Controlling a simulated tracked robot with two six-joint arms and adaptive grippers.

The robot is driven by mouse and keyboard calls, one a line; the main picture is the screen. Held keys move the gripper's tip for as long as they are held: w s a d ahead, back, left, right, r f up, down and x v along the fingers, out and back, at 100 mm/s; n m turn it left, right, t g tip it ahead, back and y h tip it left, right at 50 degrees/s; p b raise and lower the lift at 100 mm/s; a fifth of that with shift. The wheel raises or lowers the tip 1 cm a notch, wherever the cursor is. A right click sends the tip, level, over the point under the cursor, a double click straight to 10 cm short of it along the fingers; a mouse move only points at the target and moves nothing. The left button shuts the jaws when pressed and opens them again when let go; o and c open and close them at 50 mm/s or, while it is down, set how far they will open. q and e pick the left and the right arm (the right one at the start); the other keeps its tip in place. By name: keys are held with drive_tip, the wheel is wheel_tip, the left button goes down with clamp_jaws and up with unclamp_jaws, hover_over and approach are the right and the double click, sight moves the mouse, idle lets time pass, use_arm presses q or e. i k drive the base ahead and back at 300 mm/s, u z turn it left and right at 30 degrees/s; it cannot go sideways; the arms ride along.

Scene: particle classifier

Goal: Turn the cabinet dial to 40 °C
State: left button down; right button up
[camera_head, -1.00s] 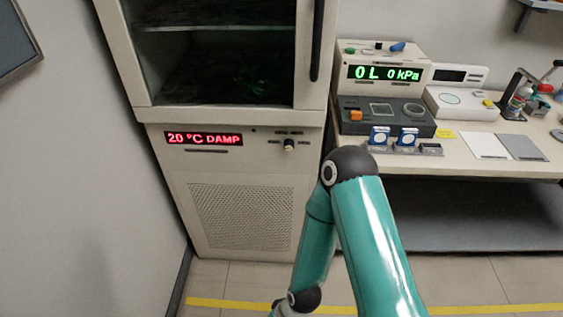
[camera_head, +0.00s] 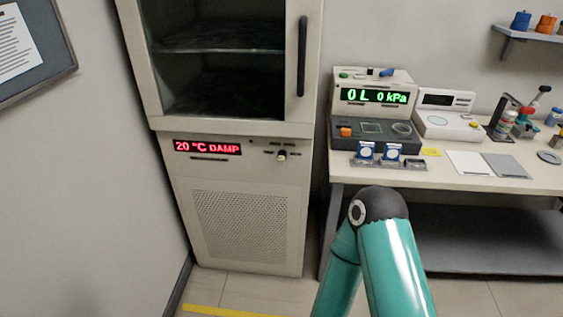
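The tall beige cabinet (camera_head: 165,128) stands left of centre with its glass door closed. Its red display (camera_head: 208,147) reads "20 °C DAMP". The small dial (camera_head: 281,155) sits to the right of the display, with tiny labels around it too small to read. The dial is unobstructed. One of my arms, teal with a dark elbow joint, rises at the lower right of centre, in front of the bench and right of the cabinet. Neither gripper is in view.
The bench (camera_head: 355,178) to the right holds a device with a green display (camera_head: 377,96) reading "0L 0 kPa", a white instrument (camera_head: 447,122) and small bottles. A dark lower shelf (camera_head: 480,245) is beneath. A wall shelf (camera_head: 535,36) is at upper right. Floor before the cabinet is clear.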

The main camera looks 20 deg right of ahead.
sight(282, 154)
drive_tip(key=z, duration=0.05)
drive_tip(key=i, duration=0.9)
drive_tip(key=u, duration=0.05)
